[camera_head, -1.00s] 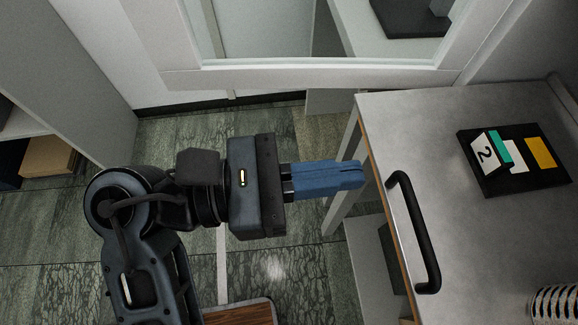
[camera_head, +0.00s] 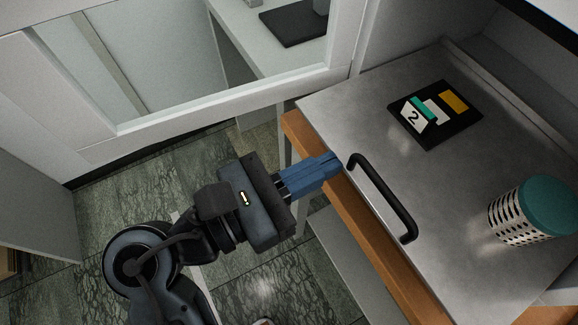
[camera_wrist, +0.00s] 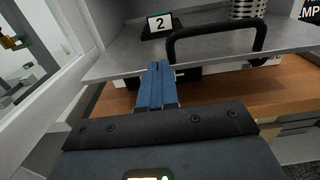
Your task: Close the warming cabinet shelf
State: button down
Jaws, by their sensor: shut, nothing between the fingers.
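The warming cabinet shelf (camera_head: 330,113) is a grey metal plate with a black bar handle (camera_head: 384,196) near its front edge. It juts out over a wooden worktop (camera_head: 358,227). The shelf (camera_wrist: 207,48) and its handle (camera_wrist: 214,35) also show in the wrist view. My gripper (camera_head: 339,163) has blue fingers, shut together with nothing between them. Its tips are at the shelf's front edge, close to the left end of the handle. I cannot tell whether they touch the shelf. In the wrist view the fingertips (camera_wrist: 160,66) point at the shelf's front edge.
A white-framed glass door (camera_head: 205,115) stands at the left. Tiled floor (camera_head: 75,240) is open below.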

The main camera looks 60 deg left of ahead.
aim_at(404, 127)
jog(key=w+p, duration=0.1)
jog(key=w, duration=0.4)
jog(key=w+p, duration=0.2)
jog(key=w, duration=0.2)
jog(key=w+d+p, duration=0.1)
jog(key=w+p, duration=0.1)
jog(key=w, duration=0.3)
jog(key=shift+w, duration=0.3)
jog(key=shift+w+d+r, duration=0.1)
jog(key=shift+w+d, duration=0.05)
jog(key=shift+w, duration=0.1)
